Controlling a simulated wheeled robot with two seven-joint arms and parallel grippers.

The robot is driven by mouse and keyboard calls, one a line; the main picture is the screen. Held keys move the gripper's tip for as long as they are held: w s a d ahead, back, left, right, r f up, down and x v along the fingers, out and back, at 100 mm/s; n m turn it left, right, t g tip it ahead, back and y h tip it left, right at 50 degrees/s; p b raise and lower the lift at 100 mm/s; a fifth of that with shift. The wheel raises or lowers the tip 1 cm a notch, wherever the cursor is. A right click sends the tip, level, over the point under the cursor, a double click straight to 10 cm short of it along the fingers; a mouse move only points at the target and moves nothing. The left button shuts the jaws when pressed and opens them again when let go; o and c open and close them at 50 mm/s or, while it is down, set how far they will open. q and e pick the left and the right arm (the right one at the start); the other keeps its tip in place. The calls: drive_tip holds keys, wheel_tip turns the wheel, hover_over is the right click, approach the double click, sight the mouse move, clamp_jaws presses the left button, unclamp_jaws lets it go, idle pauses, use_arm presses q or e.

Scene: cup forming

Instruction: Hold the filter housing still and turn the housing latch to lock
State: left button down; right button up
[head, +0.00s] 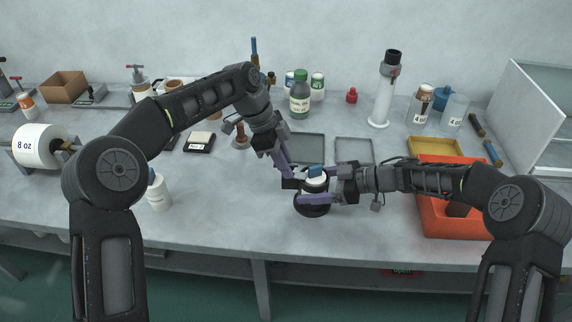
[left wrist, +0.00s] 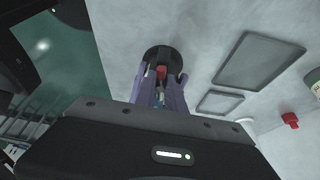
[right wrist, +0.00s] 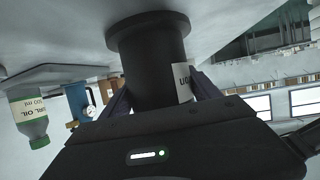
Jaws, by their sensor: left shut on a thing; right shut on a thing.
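The filter housing (head: 313,209) is a dark, upright cylinder with a wide round foot and a white label, standing on the bench at the middle front. In the right wrist view the black housing (right wrist: 150,58) fills the space between my fingers. My right gripper (head: 318,197) is shut around its body from the right. My left gripper (head: 290,174) reaches down from the upper left and is shut at the housing's top. A small red and blue part, seemingly the housing latch (left wrist: 161,73), shows between its fingers in the left wrist view. The latch's exact angle is hidden.
Two flat grey trays (head: 353,150) lie behind the housing. A green-capped bottle (head: 299,95) stands farther back. An orange bin (head: 436,215) is to the right, under my right arm. A white bottle (head: 158,192) stands at left. Bench front around the housing is clear.

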use_arm(q)
drive_tip(key=shift+w+a+m, duration=0.1)
drive_tip(key=shift+a+m, duration=0.05)
drive_tip(key=shift+m, duration=0.35)
use_arm(e)
drive_tip(key=shift+s, duration=0.1)
use_arm(q)
drive_tip(key=c, duration=1.5)
unclamp_jaws()
drive_tip(key=shift+n, duration=0.3)
